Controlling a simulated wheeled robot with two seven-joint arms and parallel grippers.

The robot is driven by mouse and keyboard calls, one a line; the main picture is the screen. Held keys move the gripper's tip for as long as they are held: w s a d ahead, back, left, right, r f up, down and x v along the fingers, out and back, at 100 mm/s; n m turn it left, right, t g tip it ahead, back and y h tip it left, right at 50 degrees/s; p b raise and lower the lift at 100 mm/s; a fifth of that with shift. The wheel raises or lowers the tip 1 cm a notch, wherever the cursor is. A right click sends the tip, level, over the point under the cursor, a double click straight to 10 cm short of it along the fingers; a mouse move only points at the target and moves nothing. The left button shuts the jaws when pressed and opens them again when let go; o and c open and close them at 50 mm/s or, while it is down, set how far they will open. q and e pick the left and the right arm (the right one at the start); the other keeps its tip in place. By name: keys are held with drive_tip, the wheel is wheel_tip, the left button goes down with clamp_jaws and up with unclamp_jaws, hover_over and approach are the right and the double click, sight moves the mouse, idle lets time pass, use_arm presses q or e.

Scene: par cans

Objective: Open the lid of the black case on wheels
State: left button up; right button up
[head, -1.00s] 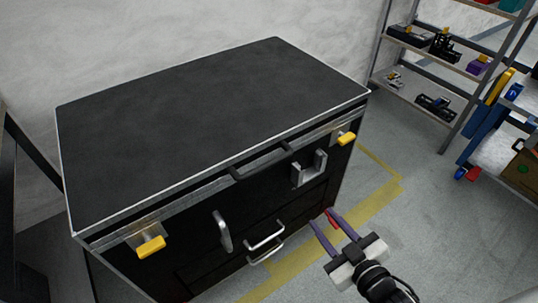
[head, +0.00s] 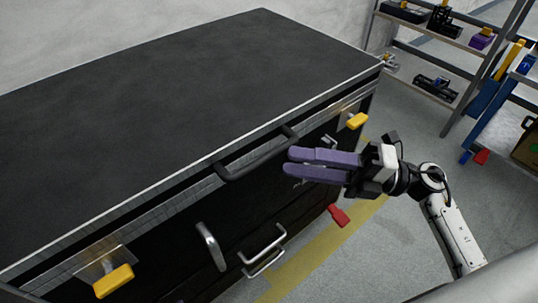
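The black case (head: 190,85) fills the left and middle of the head view, its flat lid down and edged in silver. A dark handle (head: 258,156) sits at the lid's front edge. Yellow latches are at the front left (head: 113,281) and front right (head: 357,121). My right gripper (head: 288,162), with purple fingers, is in front of the case, just right of the dark handle. Its fingers point left with a narrow gap between them and nothing seen in it. It partly hides the silver bracket at the right front. My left gripper is out of view.
Silver handles (head: 264,251) stick out from the case's front. A red piece (head: 339,215) shows low at its right end. Shelving (head: 425,50) and a blue cart (head: 485,125) stand at the right. Grey floor with a yellow stripe (head: 325,246) lies between.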

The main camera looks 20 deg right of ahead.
sight(270, 154)
drive_tip(key=x, duration=0.6)
drive_tip(key=shift+w+a, duration=0.1)
clamp_jaws()
